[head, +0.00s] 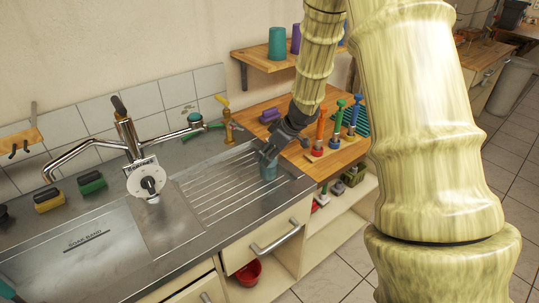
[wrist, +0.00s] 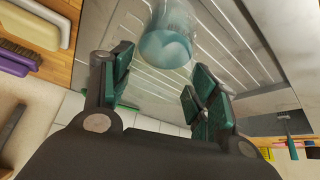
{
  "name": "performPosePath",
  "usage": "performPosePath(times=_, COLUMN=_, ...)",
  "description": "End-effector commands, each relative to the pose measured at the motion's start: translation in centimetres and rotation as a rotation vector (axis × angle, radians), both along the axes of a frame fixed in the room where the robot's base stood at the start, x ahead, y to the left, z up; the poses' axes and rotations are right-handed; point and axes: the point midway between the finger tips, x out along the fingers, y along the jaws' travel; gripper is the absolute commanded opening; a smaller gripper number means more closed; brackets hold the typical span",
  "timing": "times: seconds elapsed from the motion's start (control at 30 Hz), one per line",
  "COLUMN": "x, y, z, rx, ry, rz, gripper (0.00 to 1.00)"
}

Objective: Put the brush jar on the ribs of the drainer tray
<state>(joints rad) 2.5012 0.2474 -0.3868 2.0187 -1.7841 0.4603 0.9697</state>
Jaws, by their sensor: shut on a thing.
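The brush jar (head: 268,169) is a blue-grey translucent vessel at the right end of the ribbed drainer tray (head: 215,190). My gripper (head: 268,154) reaches down from the upper right and is shut on the jar. In the wrist view the jar (wrist: 167,42) shows as a clear cylinder with a pale blue part, between and beyond the green-padded fingers (wrist: 158,82). The tray's ribs (wrist: 218,40) show behind it. The jar looks about upright in the head view. I cannot tell whether its base touches the ribs. My gripper hides its upper part.
A wooden counter (head: 300,150) with several colourful upright tools adjoins the tray's right side. A brass tap (head: 226,125) stands behind. The ribs left of the jar are clear.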

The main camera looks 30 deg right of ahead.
Motion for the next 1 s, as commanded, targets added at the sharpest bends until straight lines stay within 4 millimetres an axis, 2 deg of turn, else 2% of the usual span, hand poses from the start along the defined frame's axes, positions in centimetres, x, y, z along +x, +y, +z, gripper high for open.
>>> performPosePath(times=0.17, x=0.04, y=0.0, z=-0.8, rx=0.001, ry=-0.002, rz=-0.001, gripper=0.0)
performPosePath(times=0.6, x=0.03, y=0.03, z=-1.15, rx=0.0, ry=-0.001, rz=0.001, gripper=0.0)
performPosePath(times=0.63, x=0.0, y=0.02, z=-1.23, rx=0.0, ry=0.0, rz=0.001, gripper=0.61)
performPosePath(times=0.73, x=0.01, y=0.04, z=-1.19, rx=0.0, ry=-0.001, rz=0.001, gripper=0.79)
performPosePath(times=1.0, x=0.01, y=0.05, z=-1.19, rx=0.0, ry=-0.001, rz=0.001, gripper=0.8)
